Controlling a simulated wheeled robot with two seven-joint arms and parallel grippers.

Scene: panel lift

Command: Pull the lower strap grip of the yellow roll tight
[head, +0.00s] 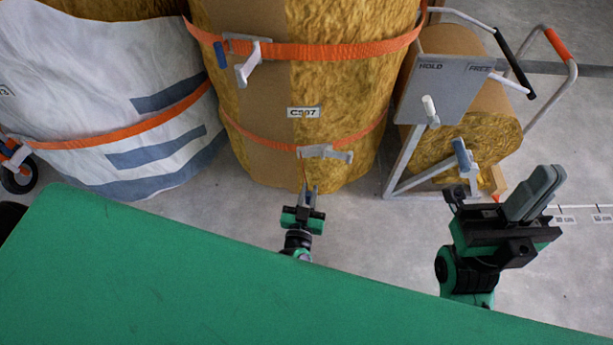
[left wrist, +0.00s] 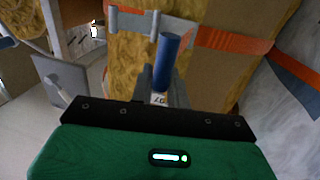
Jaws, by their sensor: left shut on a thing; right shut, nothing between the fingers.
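The yellow roll (head: 345,85) stands upright with a brown paper band and a white label. Its lower orange strap (head: 250,138) runs around it to a grey buckle (head: 325,153). In the left wrist view, a blue strap grip (left wrist: 168,52) hangs from the grey buckle plate (left wrist: 150,22) on the orange strap (left wrist: 235,41). My left gripper (head: 309,192) is just below the lower buckle. In the left wrist view its fingers are shut on the blue grip; their tips are partly hidden. My right gripper (head: 536,193) is shut and empty, away from the roll.
An upper orange strap (head: 320,51) with a buckle and blue grip circles the roll. A white-wrapped roll (head: 90,60) stands left. A cart with a HOLD/FREE panel (head: 445,95) stands right. A green surface (head: 150,270) fills the foreground. Grey floor is open between.

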